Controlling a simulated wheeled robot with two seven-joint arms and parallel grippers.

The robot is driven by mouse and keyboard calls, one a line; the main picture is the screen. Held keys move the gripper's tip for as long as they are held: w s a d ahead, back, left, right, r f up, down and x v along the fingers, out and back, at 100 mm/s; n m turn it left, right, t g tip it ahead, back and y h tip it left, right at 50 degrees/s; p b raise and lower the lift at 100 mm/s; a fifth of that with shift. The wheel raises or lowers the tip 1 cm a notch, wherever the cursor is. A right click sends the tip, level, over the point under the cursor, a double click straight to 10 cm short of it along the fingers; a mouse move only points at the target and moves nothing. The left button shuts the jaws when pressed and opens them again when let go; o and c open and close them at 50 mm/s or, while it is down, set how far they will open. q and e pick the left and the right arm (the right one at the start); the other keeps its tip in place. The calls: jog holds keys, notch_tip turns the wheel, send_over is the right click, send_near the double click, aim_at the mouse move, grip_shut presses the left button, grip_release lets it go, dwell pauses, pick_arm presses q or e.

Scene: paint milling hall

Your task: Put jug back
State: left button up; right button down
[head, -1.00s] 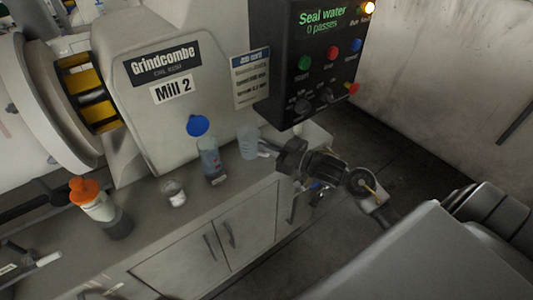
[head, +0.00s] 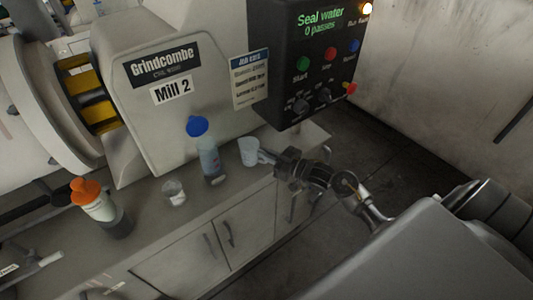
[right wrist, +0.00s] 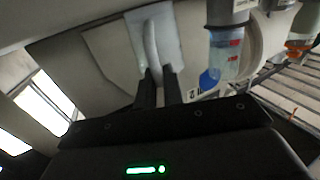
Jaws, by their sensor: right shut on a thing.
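The jug (head: 248,152) is a pale, translucent cup-like vessel at the right end of the counter, roughly upright. My right gripper (head: 269,158) comes in from the right and is shut on the jug's handle. In the right wrist view the jug (right wrist: 164,40) lies straight ahead, with its handle between my right fingers (right wrist: 158,84). I cannot tell whether the jug's base touches the counter. My left gripper is not in view.
A blue-capped bottle (head: 209,155) stands just left of the jug. A small clear beaker (head: 174,192) and an orange-topped bottle (head: 98,205) are further left. The mill housing (head: 190,95) and the dark control box (head: 312,70) are behind. The counter (head: 150,240) has bare room in front.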

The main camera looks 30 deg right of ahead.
jog(key=shift+f, duration=0.1)
jog(key=c, duration=2)
grip_release()
jog(key=shift+f, duration=0.1)
jog(key=o, duration=0.5)
jog(key=shift+r, duration=0.3)
jog(key=shift+b+v, duration=1)
jog(key=shift+v, duration=5.05)
jog(key=shift+f, duration=0.1)
